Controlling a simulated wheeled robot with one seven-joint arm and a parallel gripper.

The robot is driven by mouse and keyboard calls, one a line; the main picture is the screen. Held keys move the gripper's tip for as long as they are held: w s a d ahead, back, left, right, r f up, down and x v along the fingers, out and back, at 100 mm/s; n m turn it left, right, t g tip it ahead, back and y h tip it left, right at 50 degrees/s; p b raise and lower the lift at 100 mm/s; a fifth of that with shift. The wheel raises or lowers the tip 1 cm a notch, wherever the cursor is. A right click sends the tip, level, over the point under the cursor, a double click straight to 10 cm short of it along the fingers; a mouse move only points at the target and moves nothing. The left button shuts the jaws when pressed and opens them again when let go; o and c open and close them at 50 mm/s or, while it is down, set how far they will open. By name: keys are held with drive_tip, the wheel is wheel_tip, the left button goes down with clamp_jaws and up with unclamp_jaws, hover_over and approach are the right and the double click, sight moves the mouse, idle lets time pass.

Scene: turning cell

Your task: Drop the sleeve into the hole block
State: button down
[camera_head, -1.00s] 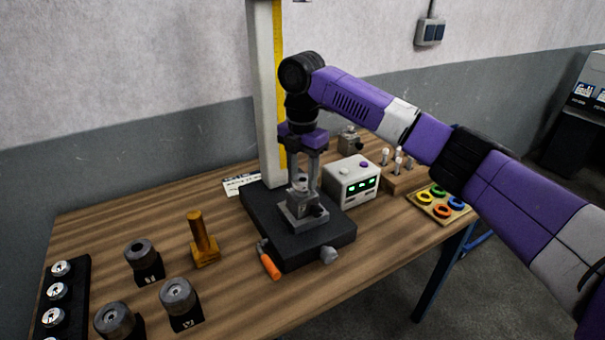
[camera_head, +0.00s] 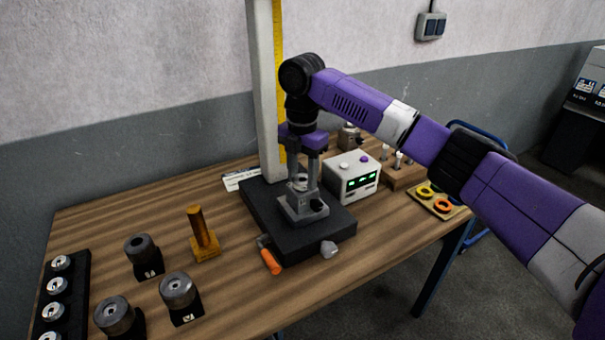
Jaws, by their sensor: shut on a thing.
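My gripper (camera_head: 306,183) points straight down over the black base of a column stand. Its jaws are shut on a small grey metal sleeve (camera_head: 299,182), partly hidden between the fingers.
A control box (camera_head: 352,178) with green lights stands right of the base, with a ring tray (camera_head: 437,212) beyond. An orange-handled tool (camera_head: 270,260) lies in front. A brass post (camera_head: 202,236) and dark ring holders (camera_head: 180,297) stand left. The wooden front edge is clear.

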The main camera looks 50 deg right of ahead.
drive_tip(key=c, duration=0.7)
unclamp_jaws()
wheel_tip(320, 180, up, 8)
drive_tip(key=shift+f+b, duration=0.1)
drive_tip(key=shift+b, duration=0.45)
drive_tip(key=shift+s, duration=0.1)
